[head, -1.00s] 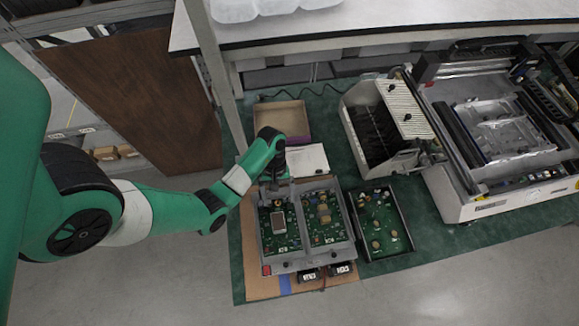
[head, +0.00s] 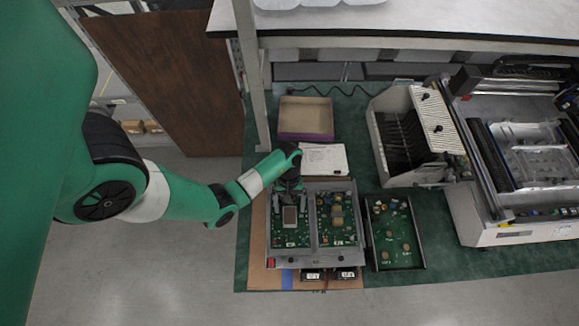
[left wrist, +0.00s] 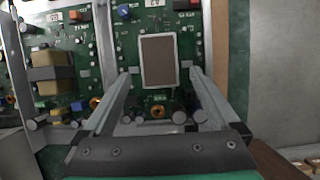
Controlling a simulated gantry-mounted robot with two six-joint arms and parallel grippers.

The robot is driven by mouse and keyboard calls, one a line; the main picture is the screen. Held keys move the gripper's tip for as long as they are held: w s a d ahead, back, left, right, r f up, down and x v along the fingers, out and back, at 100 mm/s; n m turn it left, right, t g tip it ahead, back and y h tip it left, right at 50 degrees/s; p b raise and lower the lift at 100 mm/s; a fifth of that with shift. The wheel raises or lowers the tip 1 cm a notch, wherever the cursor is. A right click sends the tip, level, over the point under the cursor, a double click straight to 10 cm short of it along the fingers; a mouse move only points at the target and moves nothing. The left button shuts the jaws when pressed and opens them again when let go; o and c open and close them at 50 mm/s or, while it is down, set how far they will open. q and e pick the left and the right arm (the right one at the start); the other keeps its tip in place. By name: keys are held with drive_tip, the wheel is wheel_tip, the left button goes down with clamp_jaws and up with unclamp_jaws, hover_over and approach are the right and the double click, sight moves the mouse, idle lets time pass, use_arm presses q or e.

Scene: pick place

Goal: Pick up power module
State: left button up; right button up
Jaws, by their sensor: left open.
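The power module appears to be the flat brown rectangle with a pale rim (head: 290,216), on the left green circuit board of a grey fixture. In the left wrist view the module (left wrist: 158,60) lies upright in the picture on the board. My left gripper (head: 290,199) is over the back end of this board, close to the module. In the left wrist view its open fingers (left wrist: 160,74) reach toward the module's near end, one on each side, with nothing between them. I cannot tell whether they touch the board. My right gripper is not in view.
The grey fixture (head: 316,252) holds a second board with a yellow transformer (head: 337,216). A slotted rack and a large machine stand right.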

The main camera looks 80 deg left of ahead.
use_arm(q)
drive_tip(key=x, duration=0.3)
drive_tip(key=shift+r, duration=0.1)
drive_tip(key=shift+c, duration=0.2)
clamp_jaws()
